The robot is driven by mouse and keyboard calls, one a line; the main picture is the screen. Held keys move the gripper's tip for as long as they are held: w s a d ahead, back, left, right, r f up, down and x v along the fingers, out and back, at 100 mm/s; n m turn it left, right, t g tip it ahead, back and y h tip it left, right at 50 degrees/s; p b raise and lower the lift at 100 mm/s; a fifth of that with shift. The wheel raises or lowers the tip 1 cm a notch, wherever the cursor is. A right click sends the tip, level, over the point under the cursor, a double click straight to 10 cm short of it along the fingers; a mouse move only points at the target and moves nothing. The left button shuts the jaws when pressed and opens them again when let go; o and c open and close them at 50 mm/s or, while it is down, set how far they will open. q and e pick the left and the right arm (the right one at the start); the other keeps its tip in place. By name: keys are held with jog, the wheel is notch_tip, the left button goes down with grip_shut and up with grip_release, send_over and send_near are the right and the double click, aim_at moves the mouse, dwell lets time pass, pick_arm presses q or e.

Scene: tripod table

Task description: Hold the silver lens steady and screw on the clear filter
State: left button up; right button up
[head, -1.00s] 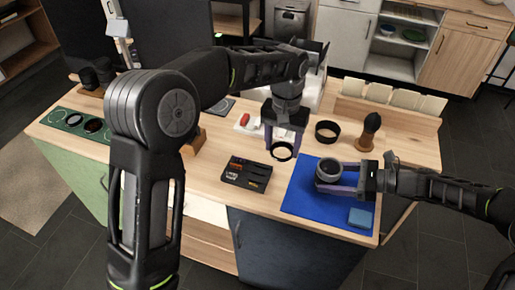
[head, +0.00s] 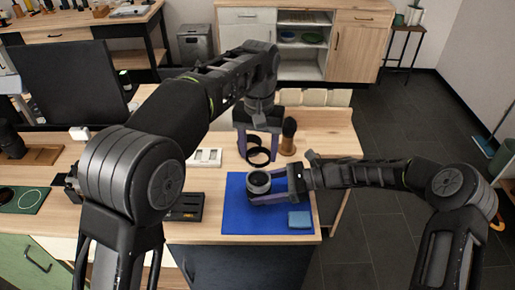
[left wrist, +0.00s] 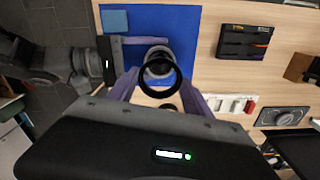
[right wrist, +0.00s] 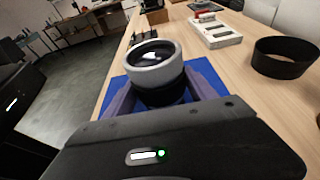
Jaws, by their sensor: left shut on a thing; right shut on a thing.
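The silver lens (head: 259,184) is a short cylinder with a dark lower part, upright over the blue mat. My right gripper (head: 275,186) is shut on it from the right; I cannot tell whether it touches the mat. The lens (right wrist: 152,75) also shows between the fingers in the right wrist view. My left gripper (head: 259,148) points down and is shut on the clear filter (head: 259,165), a thin dark ring. The filter is behind the lens and apart from it in the head view. In the left wrist view, the filter (left wrist: 160,93) overlaps the lens (left wrist: 157,62) beyond it.
The blue mat (head: 236,216) bears a blue cloth (head: 299,220). A loose black ring (right wrist: 285,58) and a dark-handled brush (head: 288,135) stand behind the mat. A black case (left wrist: 245,42) and a white tray (right wrist: 215,31) lie left of it.

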pick_arm(q)
send_over(258, 179)
jog(key=shift+f, duration=3.2)
jog(key=shift+s+f, duration=0.1)
jog(key=shift+f, duration=0.65)
dwell(0.4)
jog(key=shift+m, duration=1.2)
jog(key=shift+m, duration=1.2)
jog(key=shift+f, duration=0.1)
